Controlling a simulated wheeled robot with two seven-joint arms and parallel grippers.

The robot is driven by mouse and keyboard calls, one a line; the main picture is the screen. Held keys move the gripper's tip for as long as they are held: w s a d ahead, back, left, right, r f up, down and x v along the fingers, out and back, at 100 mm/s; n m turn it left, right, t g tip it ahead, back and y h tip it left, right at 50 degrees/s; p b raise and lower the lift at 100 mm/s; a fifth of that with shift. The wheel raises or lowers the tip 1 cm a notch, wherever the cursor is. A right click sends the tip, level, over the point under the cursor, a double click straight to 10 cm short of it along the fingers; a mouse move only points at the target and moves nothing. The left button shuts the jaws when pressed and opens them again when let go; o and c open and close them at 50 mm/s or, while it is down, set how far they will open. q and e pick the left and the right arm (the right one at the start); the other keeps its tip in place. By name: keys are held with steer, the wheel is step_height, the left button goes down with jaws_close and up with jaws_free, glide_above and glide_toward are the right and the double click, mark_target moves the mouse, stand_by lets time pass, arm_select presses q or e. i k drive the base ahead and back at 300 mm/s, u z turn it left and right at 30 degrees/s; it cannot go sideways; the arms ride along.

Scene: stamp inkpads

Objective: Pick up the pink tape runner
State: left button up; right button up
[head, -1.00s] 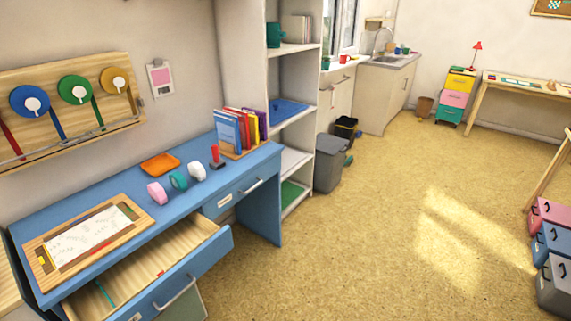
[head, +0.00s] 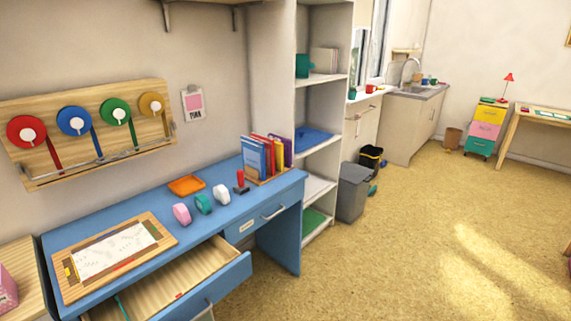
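The pink tape runner (head: 182,213) stands on the blue desk (head: 212,198), near its front edge and right of the framed board. A teal tape runner (head: 203,204) and a white one (head: 221,194) stand in a row to its right. Neither of my grippers is in view.
An orange tray (head: 186,185), a red-handled stamp (head: 240,182) and a row of books (head: 268,156) are on the desk. The board with a paper sheet (head: 113,248) lies at its left. An open drawer (head: 233,277) juts out below the desk. Open floor (head: 420,240) lies to the right.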

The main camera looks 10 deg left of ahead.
mark_target(181, 212)
steer(key=u, duration=1.1)
